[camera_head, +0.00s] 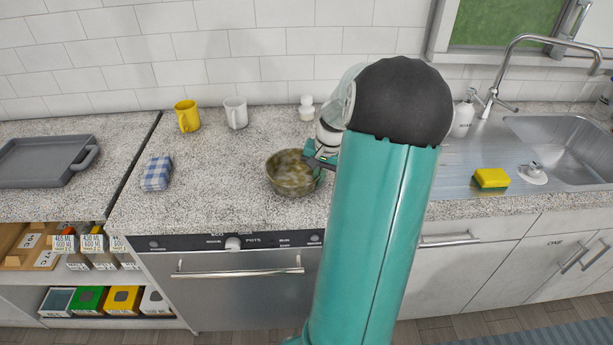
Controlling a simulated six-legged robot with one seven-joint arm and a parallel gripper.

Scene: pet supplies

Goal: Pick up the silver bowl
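A round bowl (286,174) with a brownish, metallic-looking surface sits on the speckled granite counter (225,201), just left of my arm. No clearly silver bowl shows elsewhere. My gripper (316,163) is at the bowl's right side, with a dark finger part close to the rim. My arm hides most of the gripper, so I cannot tell whether its fingers are open or shut, or whether they touch the bowl.
A yellow mug (187,117), a white mug (236,113) and a small white bottle (307,108) stand behind the bowl. A checkered cloth (157,173) and a grey tray (40,163) lie left. A yellow sponge (491,178) lies near the sink (565,147).

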